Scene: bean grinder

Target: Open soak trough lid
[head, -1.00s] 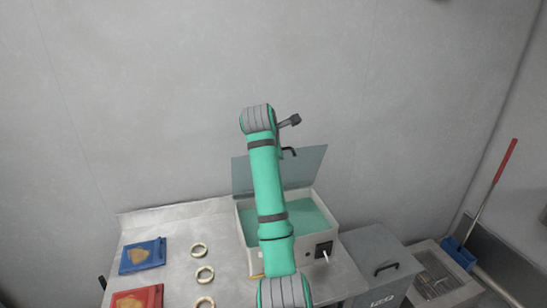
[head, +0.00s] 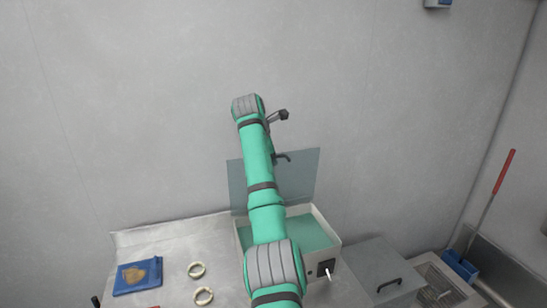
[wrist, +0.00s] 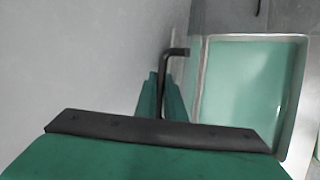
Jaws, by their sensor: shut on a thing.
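The soak trough (head: 332,238) is a pale box on the metal table, holding greenish liquid (head: 305,233). Its lid (head: 302,182) is a translucent grey panel raised steeply at the trough's back edge. A black bent handle (head: 284,157) sticks out from the lid. My green arm crosses in front of the lid and trough and hides part of both; my fingers are hidden in the head view. In the wrist view, my gripper (wrist: 162,97) is shut on the black handle (wrist: 177,51), with the open trough (wrist: 303,95) to the right.
A blue tray (head: 138,277) with a tan piece and two pale rings (head: 196,269) lie on the table (head: 160,241) at left. A grey bin (head: 372,270) stands right of the trough, with a red-handled tool (head: 504,172) farther right. The grey wall is close behind the lid.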

